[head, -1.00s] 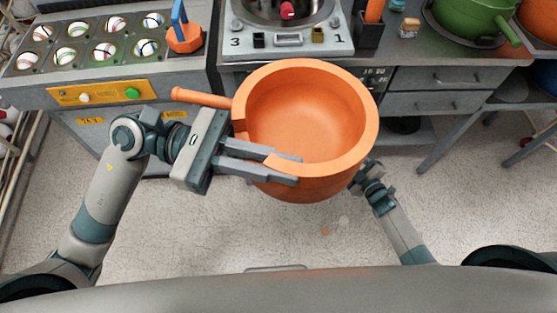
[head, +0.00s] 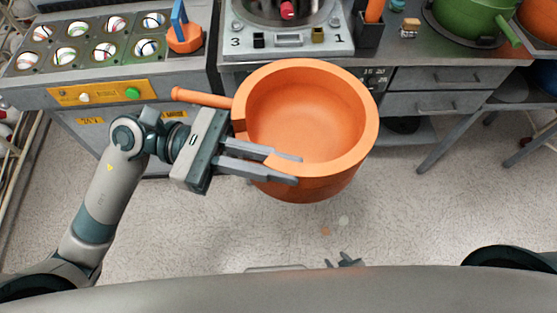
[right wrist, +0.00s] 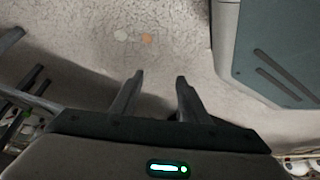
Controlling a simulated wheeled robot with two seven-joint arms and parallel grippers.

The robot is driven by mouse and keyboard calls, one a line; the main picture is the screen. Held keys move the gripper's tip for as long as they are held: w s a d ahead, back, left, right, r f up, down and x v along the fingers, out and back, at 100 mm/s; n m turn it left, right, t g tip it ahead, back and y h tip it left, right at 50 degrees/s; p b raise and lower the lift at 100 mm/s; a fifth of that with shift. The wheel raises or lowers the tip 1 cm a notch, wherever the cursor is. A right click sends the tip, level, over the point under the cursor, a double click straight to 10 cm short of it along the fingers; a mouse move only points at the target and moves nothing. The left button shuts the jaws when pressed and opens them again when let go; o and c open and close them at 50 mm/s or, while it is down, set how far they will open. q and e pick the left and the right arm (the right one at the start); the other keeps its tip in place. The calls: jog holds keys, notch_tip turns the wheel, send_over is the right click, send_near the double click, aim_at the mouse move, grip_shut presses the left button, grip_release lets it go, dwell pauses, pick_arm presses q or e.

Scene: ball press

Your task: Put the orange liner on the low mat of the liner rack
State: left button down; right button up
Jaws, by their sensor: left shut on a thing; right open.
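The orange liner (head: 310,120) is a large round pot with a long handle (head: 203,97) at its left. It hangs in the air in front of the counter, opening up. My left gripper (head: 292,169) is shut on the orange liner at its near left wall. My right gripper (head: 347,261) shows only as a small part at the lower edge of the head view, apart from the liner. In the right wrist view its two fingers (right wrist: 157,80) are open and empty over the floor.
A green pot (head: 470,18) stands on the counter at the back right, with another orange pot (head: 540,20) beside it. A machine with a round basin (head: 285,38) is behind the liner. A tray of balls (head: 95,40) is at left.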

jog(key=s+a+f+m+g, duration=0.1)
jog(key=s+a+f+g, duration=0.1)
jog(key=s, duration=0.7)
jog(key=shift+f, duration=0.5)
jog(key=shift+a, duration=0.1)
